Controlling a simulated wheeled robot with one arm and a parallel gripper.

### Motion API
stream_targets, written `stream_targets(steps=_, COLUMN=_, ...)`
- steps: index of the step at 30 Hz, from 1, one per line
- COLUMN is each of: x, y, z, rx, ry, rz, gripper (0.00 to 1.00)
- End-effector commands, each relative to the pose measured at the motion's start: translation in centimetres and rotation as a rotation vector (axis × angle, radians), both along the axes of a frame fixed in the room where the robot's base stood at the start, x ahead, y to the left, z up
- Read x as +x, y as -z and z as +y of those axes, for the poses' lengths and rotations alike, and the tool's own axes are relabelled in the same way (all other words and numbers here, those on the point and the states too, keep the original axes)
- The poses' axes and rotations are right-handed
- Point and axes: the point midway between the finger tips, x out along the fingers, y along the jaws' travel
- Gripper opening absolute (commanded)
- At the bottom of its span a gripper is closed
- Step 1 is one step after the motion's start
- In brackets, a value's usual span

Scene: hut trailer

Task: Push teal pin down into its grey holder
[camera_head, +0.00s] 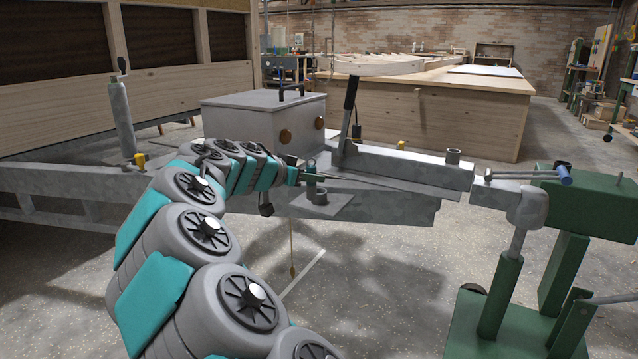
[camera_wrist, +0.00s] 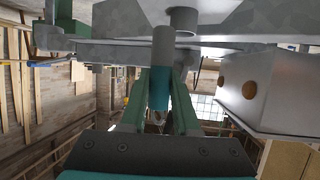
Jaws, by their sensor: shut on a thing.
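My gripper (camera_head: 306,178) is at the trailer drawbar, beside a short grey upright holder (camera_head: 320,196) on a flat plate. In the wrist view, which looks upside down, the green fingers of my gripper (camera_wrist: 159,100) are shut on the teal pin (camera_wrist: 160,90). A grey cylinder (camera_wrist: 163,48) continues in line with the teal part. I cannot tell whether it is the pin's lower part or the holder. Another grey tube (camera_wrist: 183,18) stands just beyond it. The pin is small and partly covered by my gripper in the head view, so how deep it sits is unclear.
A grey box (camera_head: 265,118) with round brown lamps stands on the trailer behind my gripper. A black-handled lever (camera_head: 350,95) rises close to its right. A green stand (camera_head: 590,210) is at the drawbar's right end. Open concrete floor (camera_head: 370,300) lies in front.

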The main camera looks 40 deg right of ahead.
Motion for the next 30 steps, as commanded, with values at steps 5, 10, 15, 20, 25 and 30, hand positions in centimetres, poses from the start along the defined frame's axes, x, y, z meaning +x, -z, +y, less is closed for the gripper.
stream_targets(steps=5, x=2.3, y=0.5, z=-3.1, rx=0.003, ry=0.000, rz=0.000, gripper=0.00)
stream_targets(steps=10, x=3.9, y=0.6, z=-5.1, rx=0.002, ry=-0.001, rz=-0.002, gripper=0.00)
stream_targets(steps=15, x=4.5, y=0.8, z=-5.9, rx=0.001, ry=-0.001, rz=-0.001, gripper=0.00)
stream_targets(steps=20, x=4.9, y=0.8, z=-6.5, rx=0.001, ry=-0.001, rz=-0.001, gripper=0.00)
stream_targets(steps=25, x=4.9, y=3.2, z=-6.4, rx=-0.001, ry=0.001, rz=0.003, gripper=0.00)
stream_targets(steps=30, x=4.9, y=4.3, z=-6.4, rx=0.000, ry=-0.001, rz=-0.001, gripper=0.00)
